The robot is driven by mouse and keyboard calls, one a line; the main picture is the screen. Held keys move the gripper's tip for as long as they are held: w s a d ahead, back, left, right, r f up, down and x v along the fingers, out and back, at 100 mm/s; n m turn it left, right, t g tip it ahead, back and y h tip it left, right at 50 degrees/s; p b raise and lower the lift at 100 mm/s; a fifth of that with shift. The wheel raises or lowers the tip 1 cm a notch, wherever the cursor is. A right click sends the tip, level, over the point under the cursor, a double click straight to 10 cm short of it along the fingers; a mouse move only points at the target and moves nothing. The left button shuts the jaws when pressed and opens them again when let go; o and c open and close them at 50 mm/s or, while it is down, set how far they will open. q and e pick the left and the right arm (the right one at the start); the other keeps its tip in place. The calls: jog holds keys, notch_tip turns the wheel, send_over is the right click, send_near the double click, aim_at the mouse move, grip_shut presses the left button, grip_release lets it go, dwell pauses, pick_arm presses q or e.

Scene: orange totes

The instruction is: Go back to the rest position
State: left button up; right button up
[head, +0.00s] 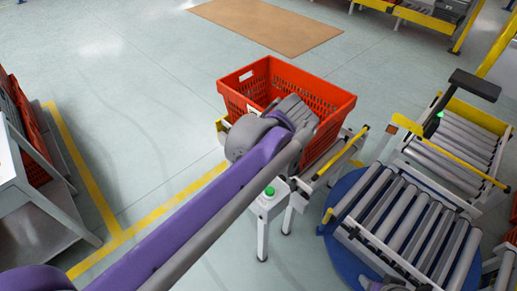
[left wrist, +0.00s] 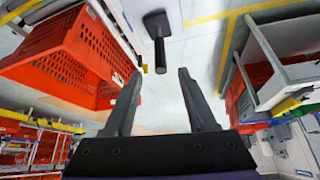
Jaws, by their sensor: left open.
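My purple left arm reaches from the lower left of the head view to an orange tote (head: 335,101) on a roller stand. Its grey wrist covers the tote's near side, and the fingers are hard to make out there. In the left wrist view, my left gripper (left wrist: 160,75) is open, its two dark fingers well apart with nothing between them. An orange tote (left wrist: 75,62) fills the left of that view, its edge close to the left finger. My right gripper is not in view.
A roller conveyor (head: 405,225) on a blue round base stands right of the tote, with another conveyor (head: 450,150) behind it. A shelf (head: 35,190) with orange totes is at the left. A green button (head: 269,191) is below my wrist. Open floor lies between.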

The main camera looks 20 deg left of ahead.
pick_arm(q)
jog(key=s+d+f+m+t+h, duration=0.1)
jog(key=s+f+m+h, duration=0.1)
jog(key=s+f+m, duration=0.3)
jog(key=s+f+m+t+h+p, duration=0.1)
jog(key=s+f+m+h, duration=0.2)
jog(key=s+f+m, duration=0.3)
jog(key=s, duration=0.5)
jog(key=shift+s+d+f, duration=0.25)
jog(key=shift+s+d, duration=0.05)
jog(key=shift+d, duration=0.1)
dwell(1.2)
